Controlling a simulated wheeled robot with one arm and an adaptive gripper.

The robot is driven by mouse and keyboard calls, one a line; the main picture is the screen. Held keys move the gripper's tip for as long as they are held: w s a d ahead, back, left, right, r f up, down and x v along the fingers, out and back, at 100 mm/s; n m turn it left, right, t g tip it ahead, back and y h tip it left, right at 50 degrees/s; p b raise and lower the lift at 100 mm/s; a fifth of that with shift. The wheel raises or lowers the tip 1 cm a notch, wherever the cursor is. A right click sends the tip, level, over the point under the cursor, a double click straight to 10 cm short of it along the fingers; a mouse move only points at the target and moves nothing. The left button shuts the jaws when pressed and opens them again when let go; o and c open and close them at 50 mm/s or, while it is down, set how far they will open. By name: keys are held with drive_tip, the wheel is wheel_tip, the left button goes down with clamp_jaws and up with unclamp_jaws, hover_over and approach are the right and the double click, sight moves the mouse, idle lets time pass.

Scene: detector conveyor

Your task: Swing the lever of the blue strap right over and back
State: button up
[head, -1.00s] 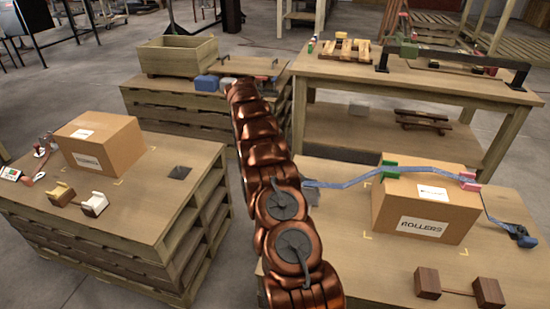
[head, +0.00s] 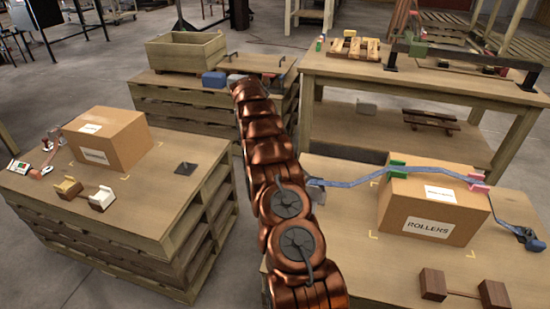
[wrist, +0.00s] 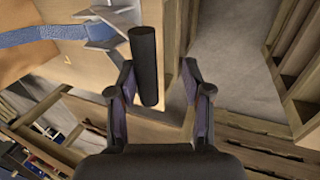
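The blue strap (head: 425,170) runs over a cardboard box marked ROLLERS (head: 430,215) on the right-hand table. It passes through a green (head: 398,170) and a pink (head: 479,181) corner piece. A grey metal part (head: 316,191) at its left end is partly hidden by my arm. In the wrist view, the strap (wrist: 45,35) meets grey metal plates (wrist: 103,30) with a black round bar (wrist: 143,55), which looks like the lever's grip. My gripper (wrist: 158,75) is open, with the bar's end between its fingers, closer to the left one. I cannot tell whether they touch.
Another cardboard box (head: 110,140) stands on the left-hand pallet stack (head: 150,195). A brown wooden piece with two blocks (head: 463,291) lies at the front right. A tall workbench (head: 420,90) stands behind. Bare floor (wrist: 235,60) shows right of the gripper in the wrist view.

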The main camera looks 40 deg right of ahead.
drive_tip(key=shift+s+d+r, duration=0.15)
drive_tip(key=shift+d, duration=0.05)
idle(0.3)
